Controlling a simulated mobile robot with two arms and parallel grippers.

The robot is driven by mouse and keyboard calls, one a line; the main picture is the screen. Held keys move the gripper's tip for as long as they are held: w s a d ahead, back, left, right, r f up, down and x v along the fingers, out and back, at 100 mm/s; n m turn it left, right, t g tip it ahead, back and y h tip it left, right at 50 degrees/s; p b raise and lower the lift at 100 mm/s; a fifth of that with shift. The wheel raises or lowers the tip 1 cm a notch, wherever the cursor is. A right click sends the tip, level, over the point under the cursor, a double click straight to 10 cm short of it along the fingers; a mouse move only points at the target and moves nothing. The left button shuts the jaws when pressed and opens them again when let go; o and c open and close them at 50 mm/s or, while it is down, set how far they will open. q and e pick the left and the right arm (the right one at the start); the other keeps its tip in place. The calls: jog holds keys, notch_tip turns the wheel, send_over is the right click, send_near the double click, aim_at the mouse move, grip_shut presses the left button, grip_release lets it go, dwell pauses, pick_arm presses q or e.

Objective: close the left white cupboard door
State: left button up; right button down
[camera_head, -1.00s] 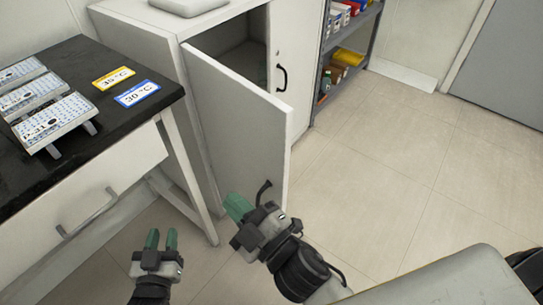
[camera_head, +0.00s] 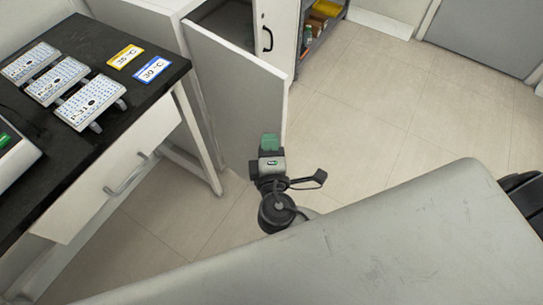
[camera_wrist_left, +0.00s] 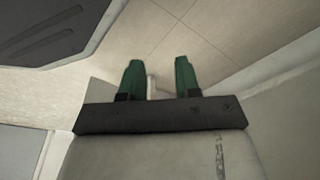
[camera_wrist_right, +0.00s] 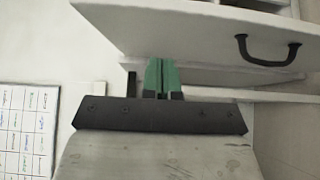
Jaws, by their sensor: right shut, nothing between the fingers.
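The left white cupboard door (camera_head: 235,90) stands open in the head view, swung out from the cupboard (camera_head: 165,12). The dark interior shows behind its top edge. My right gripper (camera_head: 269,142) is shut and empty, with its green fingertips at the lower part of the door near its free edge; I cannot tell if they touch it. In the right wrist view the shut fingertips (camera_wrist_right: 161,72) are just below a white panel with a black handle (camera_wrist_right: 265,60). My left gripper (camera_wrist_left: 158,78) is open and empty in its own wrist view, and out of the head view.
The closed right cupboard door (camera_head: 277,35) has a black handle. A black-topped bench (camera_head: 60,150) with white trays and a drawer stands at left. A shelf (camera_head: 322,22) stands beyond. The tiled floor (camera_head: 390,110) at right is clear.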

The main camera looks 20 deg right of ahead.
aim_at(279, 112)
jog(key=w+d, duration=0.1)
jog(key=w, duration=0.1)
jog(key=w+d, duration=0.2)
jog(key=shift+w+d, duration=0.1)
jog(key=shift+d, duration=0.15)
jog(key=shift+w+d, duration=0.2)
jog(key=shift+d, duration=0.15)
jog(key=shift+d, duration=0.1)
